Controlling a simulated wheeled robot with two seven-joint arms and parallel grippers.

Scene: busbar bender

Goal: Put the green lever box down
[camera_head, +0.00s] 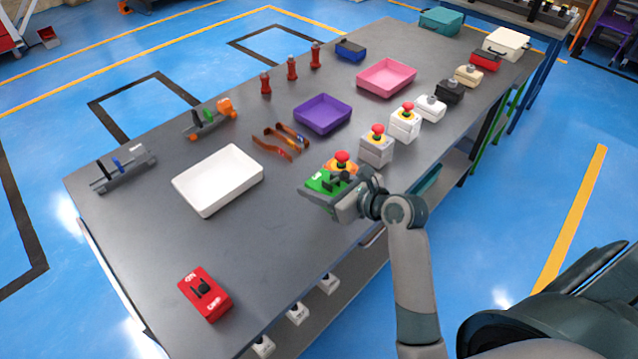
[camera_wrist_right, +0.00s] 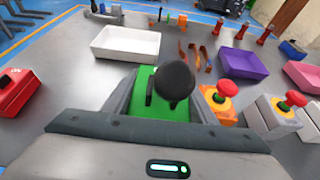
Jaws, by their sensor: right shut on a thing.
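The green lever box (camera_head: 325,182) has a black lever on its top and sits at the near right part of the table, in front of an orange box with a red button. My right gripper (camera_head: 335,187) is shut on the green lever box, with a finger on either side of it. In the right wrist view the green lever box (camera_wrist_right: 160,98) lies between the fingers, and its black knob hides part of its top. I cannot tell whether its base touches the table. My left gripper is not in view.
An orange button box (camera_head: 341,163) stands close to the held box, with a grey button box (camera_head: 376,146) beyond it. A white tray (camera_head: 218,180) lies to the left. A red lever box (camera_head: 205,292) is at the near end. The grey table (camera_head: 255,240) is bare between them.

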